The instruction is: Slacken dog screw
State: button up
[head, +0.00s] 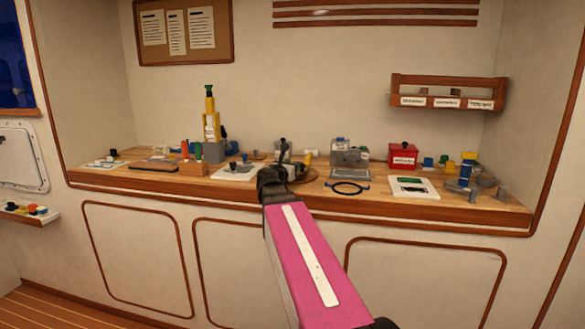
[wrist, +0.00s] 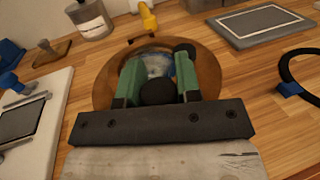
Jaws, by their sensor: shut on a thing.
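A round brown disc-shaped fitting (wrist: 207,72) with a bluish glassy middle (wrist: 150,66) lies on the bench below my gripper. In the head view its brown edge (head: 304,177) shows just right of my gripper. My gripper (wrist: 157,75) has green fingers pointing at the fitting, shut on a black round knob (wrist: 158,92), which I take to be the dog screw's head. A second black knob (wrist: 184,49) stands beside the right finger. The screw's shank is hidden by the knob and the fingers. In the head view my gripper (head: 274,182) is at the bench's front edge, its fingers hardly visible.
On the wooden bench (head: 140,178), a white board (head: 235,172) lies left of the fitting and a black ring (head: 347,188) with blue parts lies right. A yellow part (wrist: 148,17) and a grey bottle (wrist: 90,20) stand behind. A red box (head: 403,157) stands farther right.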

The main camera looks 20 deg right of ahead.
jog(key=n+t+y, duration=0.1)
jog(key=y, duration=0.1)
jog(key=n+t+y, duration=0.3)
jog(key=y, duration=0.1)
jog(key=shift+w+a+n+t, duration=0.15)
jog(key=shift+a+n+t, duration=0.15)
jog(key=shift+n, duration=0.1)
jog(key=shift+n+y, duration=0.3)
jog(key=shift+y, duration=0.1)
jog(key=o, duration=0.9)
jog(key=shift+a, duration=0.1)
